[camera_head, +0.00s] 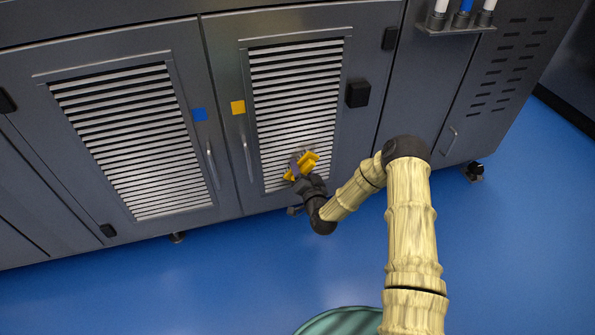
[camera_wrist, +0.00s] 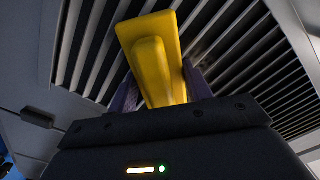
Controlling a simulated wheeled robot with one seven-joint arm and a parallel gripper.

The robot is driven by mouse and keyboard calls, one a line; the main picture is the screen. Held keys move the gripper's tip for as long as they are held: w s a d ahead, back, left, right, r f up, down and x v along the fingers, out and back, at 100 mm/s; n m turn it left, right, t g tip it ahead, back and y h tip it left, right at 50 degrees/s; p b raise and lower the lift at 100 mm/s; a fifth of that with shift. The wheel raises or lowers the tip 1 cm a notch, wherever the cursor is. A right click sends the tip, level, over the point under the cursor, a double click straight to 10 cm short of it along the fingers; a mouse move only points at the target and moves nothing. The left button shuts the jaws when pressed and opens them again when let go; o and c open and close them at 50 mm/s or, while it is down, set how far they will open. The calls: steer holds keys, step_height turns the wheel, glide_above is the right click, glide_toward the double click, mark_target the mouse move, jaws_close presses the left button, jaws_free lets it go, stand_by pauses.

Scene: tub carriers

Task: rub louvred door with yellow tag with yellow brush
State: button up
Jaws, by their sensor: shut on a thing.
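The louvred door with the yellow tag (camera_head: 238,107) is the middle door of the grey cabinet, with pale horizontal slats (camera_head: 293,90) and a vertical handle at its left. My gripper (camera_head: 301,171) is at the lower part of its slats, shut on the yellow brush (camera_head: 309,162). In the wrist view the brush (camera_wrist: 158,65) stands between the two purple fingers (camera_wrist: 160,92), with the slats (camera_wrist: 240,50) close behind it. I cannot tell whether the brush touches the slats; its far face is hidden.
A second louvred door with a blue tag (camera_head: 200,115) is on the left. A black box (camera_head: 358,94) sticks out right of the slats. A small rack (camera_head: 455,27) holds white and blue cylinders at the top. The blue floor (camera_head: 230,285) is mostly clear; a green round thing (camera_head: 340,322) stands at the bottom.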

mark_target(322, 155)
steer(key=shift+w+d, duration=0.25)
steer(key=shift+d, duration=0.35)
steer(key=shift+r, duration=0.1)
steer(key=shift+w+d, duration=0.15)
steer(key=shift+d, duration=0.25)
steer(key=shift+w+d, duration=0.25)
steer(key=shift+d, duration=1)
steer(key=shift+d, duration=0.1)
steer(key=shift+w+d, duration=0.3)
steer(key=shift+d, duration=0.45)
steer(key=shift+w+d, duration=0.3)
steer(key=shift+d, duration=0.45)
steer(key=shift+r, duration=0.15)
